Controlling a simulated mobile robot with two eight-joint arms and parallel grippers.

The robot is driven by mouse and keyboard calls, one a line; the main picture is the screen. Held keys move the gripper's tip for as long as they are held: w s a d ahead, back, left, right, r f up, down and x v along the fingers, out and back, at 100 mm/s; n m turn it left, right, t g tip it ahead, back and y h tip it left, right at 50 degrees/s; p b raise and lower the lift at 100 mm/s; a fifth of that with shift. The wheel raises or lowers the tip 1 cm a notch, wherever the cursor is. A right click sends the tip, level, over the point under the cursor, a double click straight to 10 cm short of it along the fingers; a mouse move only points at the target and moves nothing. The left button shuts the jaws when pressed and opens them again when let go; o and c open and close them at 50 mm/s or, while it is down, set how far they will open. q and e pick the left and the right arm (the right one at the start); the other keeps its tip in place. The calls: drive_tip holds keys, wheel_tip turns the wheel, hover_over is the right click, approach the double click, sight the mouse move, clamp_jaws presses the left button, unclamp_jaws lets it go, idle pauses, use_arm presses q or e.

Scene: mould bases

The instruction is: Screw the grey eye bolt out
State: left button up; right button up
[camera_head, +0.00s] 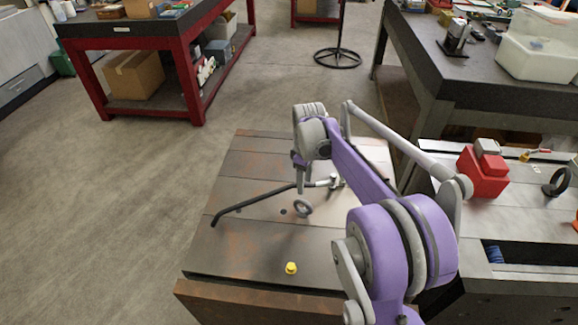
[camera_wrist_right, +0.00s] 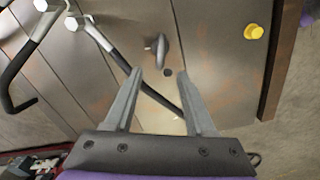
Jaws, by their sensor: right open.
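The grey eye bolt (camera_head: 303,208) stands on the rusty steel mould base (camera_head: 255,165); its ring shows in the right wrist view (camera_wrist_right: 161,48) close to a small dark hole. My right gripper (camera_head: 300,186) is above the mould base, just behind the eye bolt in the head view. In the right wrist view its two fingers (camera_wrist_right: 160,73) are spread and empty. The ring appears just beyond the fingertips, roughly between their lines; I cannot tell the height gap. My left gripper is not in view.
A yellow piece (camera_head: 291,268) sits near the front edge of the mould base. A black bent bar with a chrome head (camera_head: 250,202) lies across the plate, passing under my fingers. A red block (camera_head: 483,172) stands on the bench at right.

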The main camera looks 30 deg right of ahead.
sight(304, 201)
drive_tip(key=shift+w, duration=0.1)
drive_tip(key=shift+s+f+b, duration=0.2)
drive_tip(key=shift+f+b, duration=0.15)
drive_tip(key=shift+f, duration=0.1)
wheel_tip(304, 201, down, 5)
drive_tip(key=b, duration=0.3)
drive_tip(key=shift+f+b, duration=0.1)
drive_tip(key=shift+b, duration=0.2)
drive_tip(key=shift+r, duration=0.3)
drive_tip(key=shift+m+p, duration=0.3)
drive_tip(key=shift+m, duration=0.3)
drive_tip(key=m, duration=1.1)
drive_tip(key=shift+m, duration=0.4)
drive_tip(key=m, duration=0.4)
drive_tip(key=shift+m, duration=0.4)
drive_tip(key=m, duration=1.8)
drive_tip(key=shift+b, duration=0.35)
